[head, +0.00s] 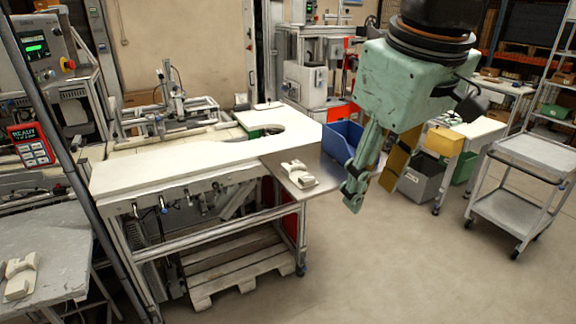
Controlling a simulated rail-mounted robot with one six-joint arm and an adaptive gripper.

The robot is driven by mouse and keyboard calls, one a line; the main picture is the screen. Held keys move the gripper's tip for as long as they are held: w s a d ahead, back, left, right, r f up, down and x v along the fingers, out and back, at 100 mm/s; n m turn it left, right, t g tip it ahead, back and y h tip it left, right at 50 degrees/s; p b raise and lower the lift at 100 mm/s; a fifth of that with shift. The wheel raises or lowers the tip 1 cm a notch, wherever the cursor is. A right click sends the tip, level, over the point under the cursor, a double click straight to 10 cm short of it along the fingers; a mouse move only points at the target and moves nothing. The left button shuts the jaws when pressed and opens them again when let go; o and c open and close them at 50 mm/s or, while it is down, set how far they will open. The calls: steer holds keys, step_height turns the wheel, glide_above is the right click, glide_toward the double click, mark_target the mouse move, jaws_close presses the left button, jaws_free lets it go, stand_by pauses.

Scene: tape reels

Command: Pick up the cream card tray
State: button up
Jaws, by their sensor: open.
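A small cream tray-like piece (299,175) with raised parts lies on the metal plate (324,181) at the right end of the white workbench. A similar cream piece (19,277) lies on a grey table at the lower left. I cannot tell from their shapes which one is the cream card tray. My gripper (371,188) hangs in the air with its fingers pointing down. In the picture it is to the right of the plate and the piece on it. It is open, with nothing visible between its fingers.
The white workbench (180,167) has a mostly clear top. A blue bin (343,138) and a grey bin (420,184) are behind my gripper. A grey cart (510,212) stands at the right. A dark post (75,170) runs down the left. The floor in front is clear.

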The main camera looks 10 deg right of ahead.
steer(key=w+r+n+p, duration=0.3)
steer(key=w+n+p, duration=0.1)
steer(key=w, duration=1.1)
steer(key=n+g+p, duration=0.3)
steer(key=n+p, duration=0.9)
steer(key=n, duration=0.1)
glide_above(307, 177)
step_height(307, 177, down, 18)
steer(key=shift+s+f, duration=0.15)
steer(key=shift+f, duration=0.05)
steer(key=shift+f, duration=4.3)
